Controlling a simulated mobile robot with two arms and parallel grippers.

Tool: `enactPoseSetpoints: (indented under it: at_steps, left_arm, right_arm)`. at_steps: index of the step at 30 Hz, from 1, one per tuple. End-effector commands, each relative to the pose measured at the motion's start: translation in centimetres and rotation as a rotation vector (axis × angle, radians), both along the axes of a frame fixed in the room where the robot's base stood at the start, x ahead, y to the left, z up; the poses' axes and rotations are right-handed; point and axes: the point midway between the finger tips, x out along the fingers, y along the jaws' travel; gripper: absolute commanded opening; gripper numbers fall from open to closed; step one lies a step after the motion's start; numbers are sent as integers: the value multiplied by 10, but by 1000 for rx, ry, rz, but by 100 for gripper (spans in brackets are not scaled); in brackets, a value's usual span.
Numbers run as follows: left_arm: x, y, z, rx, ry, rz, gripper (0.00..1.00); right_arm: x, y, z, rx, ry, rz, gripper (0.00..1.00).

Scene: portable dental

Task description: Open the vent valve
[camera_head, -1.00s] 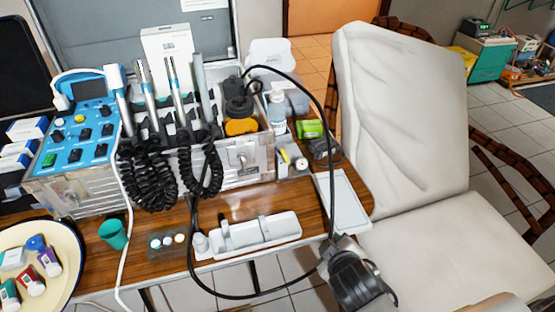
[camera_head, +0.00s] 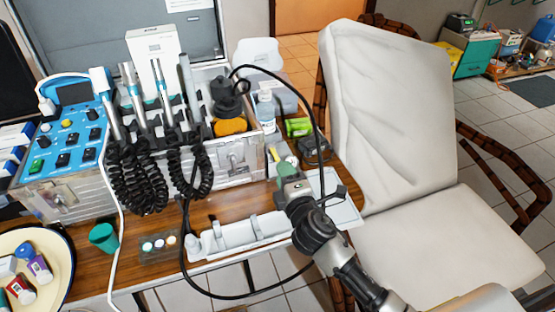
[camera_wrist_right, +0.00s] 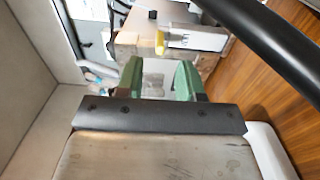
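In the right wrist view a small yellow lever-like part (camera_wrist_right: 160,43) sticks out near a metal panel (camera_wrist_right: 195,40); it may be the vent valve, but I cannot tell for sure. It lies beyond my right gripper (camera_wrist_right: 160,78), whose two green fingers are apart with nothing between them. In the head view my right gripper (camera_head: 289,174) is over the table's right end, beside the metal case (camera_head: 234,162), and hides part of that corner. My left gripper is not in view.
A black hose (camera_head: 324,120) loops from the case past my right arm. A white holder (camera_head: 240,234) lies at the table's front edge. A light tray (camera_head: 345,213) is beside my gripper. A white dental chair (camera_head: 390,110) stands at right.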

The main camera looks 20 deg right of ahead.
Motion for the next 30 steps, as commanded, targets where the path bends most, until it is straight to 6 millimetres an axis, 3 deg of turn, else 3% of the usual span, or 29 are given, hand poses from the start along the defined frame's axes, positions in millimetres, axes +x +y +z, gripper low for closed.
enactPoseSetpoints:
  at_steps: [3, 9, 20, 23, 28, 30]
  left_arm:
    - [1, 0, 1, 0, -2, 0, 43]
    - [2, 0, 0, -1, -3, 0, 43]
    - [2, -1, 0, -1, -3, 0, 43]
    - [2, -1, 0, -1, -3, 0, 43]
    - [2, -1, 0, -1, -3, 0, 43]
    - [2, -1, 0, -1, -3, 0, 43]
  right_arm:
    - [23, 1, 1, 1, -2, 0, 37]
    - [47, 2, 0, 3, 0, 0, 37]
    - [54, 2, 0, 4, 1, 0, 37]
    - [54, 2, 0, 4, 1, 0, 26]
    - [54, 2, 0, 4, 1, 0, 0]
    - [54, 2, 0, 3, 1, -1, 0]
